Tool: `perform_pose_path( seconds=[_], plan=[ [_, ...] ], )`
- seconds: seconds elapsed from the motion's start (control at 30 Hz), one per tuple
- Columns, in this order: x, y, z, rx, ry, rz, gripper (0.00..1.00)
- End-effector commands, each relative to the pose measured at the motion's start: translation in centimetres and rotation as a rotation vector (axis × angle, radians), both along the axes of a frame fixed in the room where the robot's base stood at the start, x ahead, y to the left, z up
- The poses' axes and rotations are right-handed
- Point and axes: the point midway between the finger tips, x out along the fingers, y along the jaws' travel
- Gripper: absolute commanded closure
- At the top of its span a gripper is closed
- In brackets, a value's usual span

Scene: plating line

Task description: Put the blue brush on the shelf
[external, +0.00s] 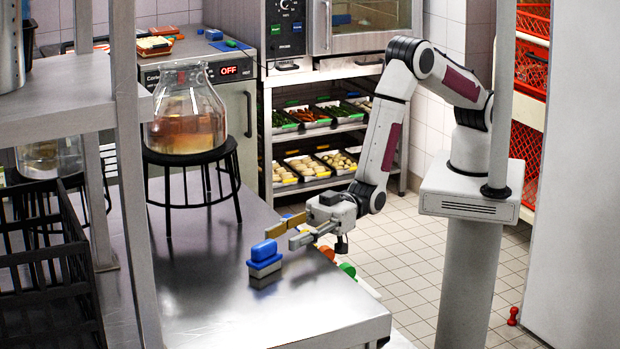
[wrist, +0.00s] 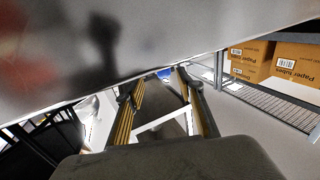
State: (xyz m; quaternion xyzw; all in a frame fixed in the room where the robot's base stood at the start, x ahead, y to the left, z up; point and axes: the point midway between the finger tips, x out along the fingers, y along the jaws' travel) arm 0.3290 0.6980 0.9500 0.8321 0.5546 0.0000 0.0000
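The blue brush (external: 264,252) has a blue block top and a grey lower part. It stands on the steel table (external: 225,310) near the right edge. My gripper (external: 281,238) is open and low over the table edge, just right of the brush, fingers pointing at it; they appear apart from it. In the wrist view, my gripper (wrist: 156,82) shows its two fingers spread, with a small blue patch (wrist: 164,73), likely the brush, between the tips. A steel shelf (external: 60,95) stands at the left in the external view; I cannot tell whether it is the task's shelf.
A glass jar (external: 186,115) of amber liquid stands on a black stool (external: 234,180) behind the brush. A black crate (external: 45,270) is at left. A rack (external: 268,150) with food trays is behind. Cardboard boxes (wrist: 300,62) sit on shelving. The table front is clear.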

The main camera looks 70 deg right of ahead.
Motion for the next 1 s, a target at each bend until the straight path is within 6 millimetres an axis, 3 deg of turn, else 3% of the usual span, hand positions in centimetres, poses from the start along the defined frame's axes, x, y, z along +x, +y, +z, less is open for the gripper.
perform_pose_path(
  seconds=[0.27, 0.7, 1.0],
  plan=[
    [0.1, 0.4, 0.2, 0.001, 0.0, 0.0, 0.62],
    [1.0, 3.9, 1.1, 0.0, 0.0, -0.001, 0.62],
    [1.4, 5.0, 1.1, -0.001, 0.0, 0.0, 0.62]
  ],
)
